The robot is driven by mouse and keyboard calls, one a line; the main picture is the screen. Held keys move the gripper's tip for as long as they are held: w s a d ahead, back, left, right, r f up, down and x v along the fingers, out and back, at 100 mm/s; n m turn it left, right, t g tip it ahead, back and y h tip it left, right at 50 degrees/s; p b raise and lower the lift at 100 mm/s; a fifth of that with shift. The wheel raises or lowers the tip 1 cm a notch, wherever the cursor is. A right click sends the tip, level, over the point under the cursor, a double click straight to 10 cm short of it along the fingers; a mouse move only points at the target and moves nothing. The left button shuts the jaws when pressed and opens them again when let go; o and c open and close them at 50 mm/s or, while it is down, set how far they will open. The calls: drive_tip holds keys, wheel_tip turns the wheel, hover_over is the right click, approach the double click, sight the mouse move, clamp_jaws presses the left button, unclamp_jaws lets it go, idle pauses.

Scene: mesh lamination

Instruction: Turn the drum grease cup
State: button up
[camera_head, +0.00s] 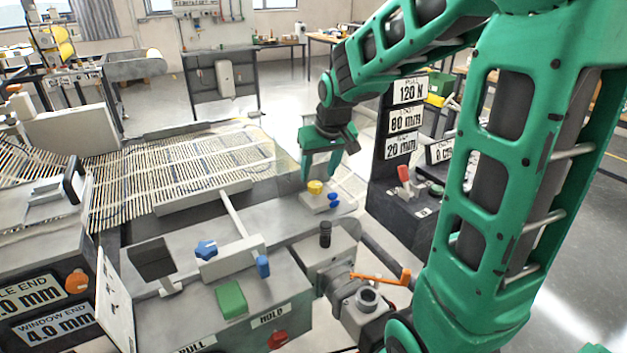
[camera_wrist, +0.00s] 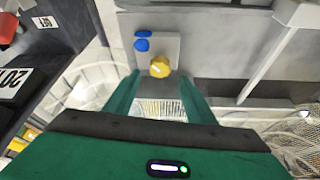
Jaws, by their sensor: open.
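My gripper (camera_head: 320,173) is open and points down, close above and behind the cup in the head view. In the wrist view its fingers (camera_wrist: 160,77) flank empty space; I cannot tell whether they touch the cup.
An orange-handled valve (camera_head: 380,277) and a black knob (camera_head: 325,234) stand in front. A slatted mesh (camera_head: 180,170) spreads left. A T-shaped bar (camera_head: 235,215) lies nearby.

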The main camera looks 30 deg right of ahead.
drive_tip(key=v, duration=0.5)
drive_tip(key=shift+s+r, duration=0.1)
drive_tip(key=shift+r, duration=0.2)
drive_tip(key=s+d+f+m+g, duration=0.1)
drive_tip(key=s+f, duration=0.1)
drive_tip(key=s, duration=0.7)
drive_tip(key=s+d+f+m+g, duration=0.1)
drive_tip(key=s+f+m+g, duration=0.1)
drive_tip(key=s, duration=0.8)
drive_tip(key=s+d+f+m+g, duration=0.1)
drive_tip(key=s+f, duration=0.1)
drive_tip(key=s, duration=0.7)
drive_tip(key=shift+s+f+m+g+y, duration=0.2)
drive_tip(key=shift+m+g+y, duration=0.1)
drive_tip(key=shift+y, duration=0.1)
drive_tip(key=shift+w, duration=0.1)
